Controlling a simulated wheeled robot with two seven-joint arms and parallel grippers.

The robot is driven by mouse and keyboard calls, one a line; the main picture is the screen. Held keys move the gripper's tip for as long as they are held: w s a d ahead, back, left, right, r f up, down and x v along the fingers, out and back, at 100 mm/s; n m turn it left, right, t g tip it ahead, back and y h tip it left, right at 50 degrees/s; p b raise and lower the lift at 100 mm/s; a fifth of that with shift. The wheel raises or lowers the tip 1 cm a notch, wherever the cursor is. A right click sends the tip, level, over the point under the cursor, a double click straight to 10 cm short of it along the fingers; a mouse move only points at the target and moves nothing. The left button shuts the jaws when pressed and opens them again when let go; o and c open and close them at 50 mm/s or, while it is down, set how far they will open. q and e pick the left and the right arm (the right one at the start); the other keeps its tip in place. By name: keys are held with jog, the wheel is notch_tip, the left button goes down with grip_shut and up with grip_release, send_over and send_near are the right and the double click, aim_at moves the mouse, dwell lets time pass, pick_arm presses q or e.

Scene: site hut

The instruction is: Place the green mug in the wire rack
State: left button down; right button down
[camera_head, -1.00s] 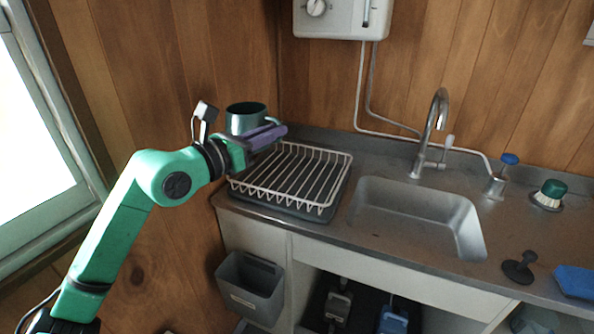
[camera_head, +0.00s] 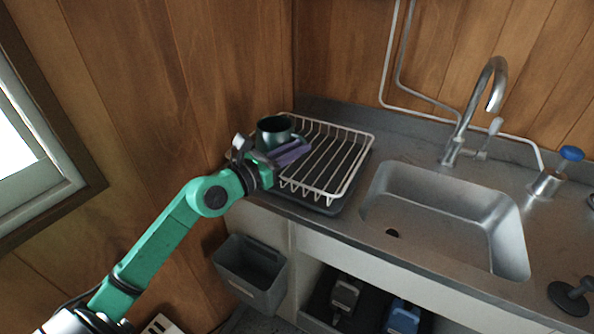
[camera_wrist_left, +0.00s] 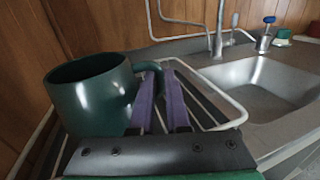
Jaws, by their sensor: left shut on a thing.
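The dark green mug (camera_head: 272,134) is upright at the left end of the white wire rack (camera_head: 352,160). My left gripper (camera_head: 296,151) is shut on the mug by its handle, with its purple fingers on the handle side. In the left wrist view the mug (camera_wrist_left: 88,98) fills the left, and its handle meets the gripper's fingers (camera_wrist_left: 168,98). The rack's wire rim (camera_wrist_left: 228,104) shows beyond the fingers. The mug's base is hidden, so I cannot tell whether it touches the rack. My right gripper is out of view.
A steel sink (camera_head: 450,215) with a tall tap (camera_head: 490,85) lies right of the rack. A blue-topped item (camera_head: 556,175) and a dark plunger-like item (camera_head: 570,296) stand to its right. A grey bin (camera_head: 250,272) hangs below. The wooden wall is close behind the mug.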

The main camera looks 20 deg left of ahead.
pick_arm(q)
notch_tip(320, 180, down, 4)
jog(key=shift+s+f+b, duration=0.15)
jog(key=shift+f+b, duration=0.1)
jog(key=shift+b, duration=0.7)
jog(key=shift+f, duration=0.25)
jog(key=shift+r, duration=0.1)
jog(key=shift+f, duration=0.2)
jog(key=c, duration=0.9)
grip_release()
jog(key=shift+r, duration=0.1)
